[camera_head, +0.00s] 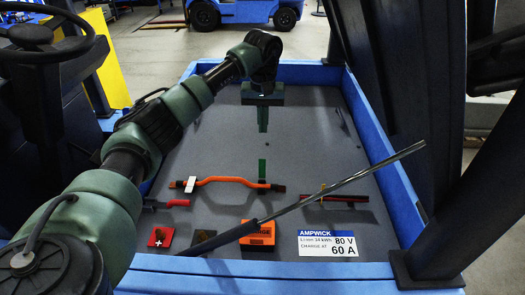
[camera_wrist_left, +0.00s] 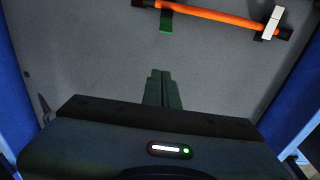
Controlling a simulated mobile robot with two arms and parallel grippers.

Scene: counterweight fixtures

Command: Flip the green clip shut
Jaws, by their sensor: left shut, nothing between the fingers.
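The green clip (camera_head: 262,168) is at the right end of the orange bar (camera_head: 232,180) in the head view. It extends from the bar toward the far side and does not lie across it like the white clip (camera_head: 190,184) at the other end. In the left wrist view the green clip (camera_wrist_left: 166,24) is at the bar's left end, ahead of my fingers. My left gripper (camera_head: 263,128) points down beyond the clip, apart from it. Its two fingers are together and empty, also in the left wrist view (camera_wrist_left: 163,75). My right gripper is not in view.
A blue-walled bay (camera_head: 405,195) surrounds the grey floor. A long thin rod (camera_head: 340,184) slants across the front. An orange block (camera_head: 258,234), a labelled plate (camera_head: 328,243) and a red bar (camera_head: 335,198) are nearer. Grey floor between gripper and clip is clear.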

